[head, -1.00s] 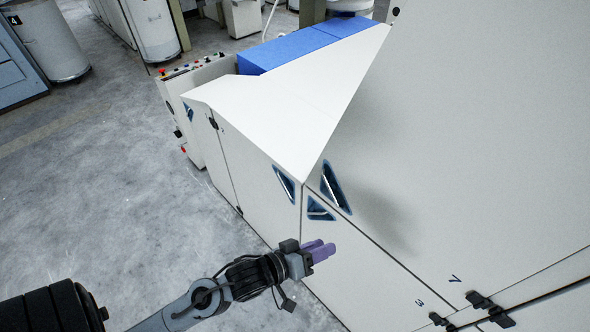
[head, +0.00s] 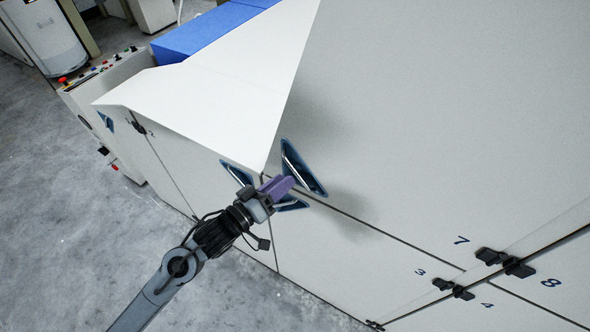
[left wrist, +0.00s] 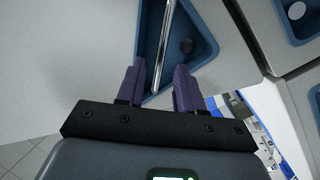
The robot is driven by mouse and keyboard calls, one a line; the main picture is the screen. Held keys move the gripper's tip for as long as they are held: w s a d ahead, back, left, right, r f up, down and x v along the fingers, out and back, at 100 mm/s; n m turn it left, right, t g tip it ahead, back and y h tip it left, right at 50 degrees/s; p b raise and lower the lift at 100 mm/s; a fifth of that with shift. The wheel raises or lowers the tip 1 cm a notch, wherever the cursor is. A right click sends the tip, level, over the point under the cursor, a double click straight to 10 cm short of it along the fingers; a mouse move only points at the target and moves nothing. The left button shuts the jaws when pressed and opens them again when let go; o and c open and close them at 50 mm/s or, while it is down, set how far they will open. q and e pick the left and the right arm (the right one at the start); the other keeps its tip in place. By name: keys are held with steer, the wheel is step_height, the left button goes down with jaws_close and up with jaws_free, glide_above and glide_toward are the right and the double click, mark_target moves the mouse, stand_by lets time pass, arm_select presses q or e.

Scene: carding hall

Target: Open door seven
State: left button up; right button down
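Door seven (head: 430,120) is the large pale upper panel with a "7" near its lower right corner, and it looks closed. Its handle (head: 302,168) is a metal bar in a blue triangular recess at the panel's lower left corner. My left gripper (head: 279,187) is at this recess, partly covering its lower edge. In the left wrist view, its two purple fingers (left wrist: 158,84) are apart, with the metal bar (left wrist: 164,42) running between them. The bar lies closer to the left finger; contact cannot be told. My right gripper is not in view.
Other recessed handles sit close by, one below (head: 292,204) and one to the left (head: 237,174). Black latches (head: 505,262) stand at the panel corners near the numbers 7 and 8. A white sloping cover (head: 215,100) juts out above left. Open grey floor (head: 70,240) lies left.

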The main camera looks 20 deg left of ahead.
mark_target(295, 169)
arm_select(q)
steer(key=shift+x, duration=2.8)
steer(key=shift+c, duration=0.4)
jaws_close()
